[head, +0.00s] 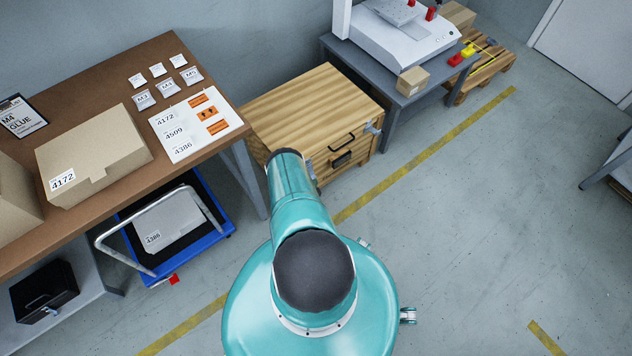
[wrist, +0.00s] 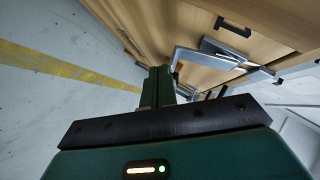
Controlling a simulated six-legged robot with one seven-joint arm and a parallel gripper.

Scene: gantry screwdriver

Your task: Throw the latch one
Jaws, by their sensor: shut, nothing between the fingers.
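A wooden crate (head: 300,100) with dark handles on its front stands beyond my arm in the head view. A metal latch (head: 373,129) is on the right edge of its front; part of another metal fitting shows at the left edge, partly covered by my arm. In the wrist view the crate's wood panel (wrist: 190,22) fills the top, with a grey metal latch and bar (wrist: 222,54) on it. My gripper (wrist: 162,76) is shut and empty, its tips close to the left end of that metal bar. I cannot tell whether they touch. The head view hides my gripper behind the arm.
A brown table (head: 105,85) with boxes, bags and a label sheet stands left. A blue cart (head: 180,262) is under its edge. A grey bench (head: 392,92) with a white machine stands behind the crate to the right. The floor (head: 480,220) at right is open.

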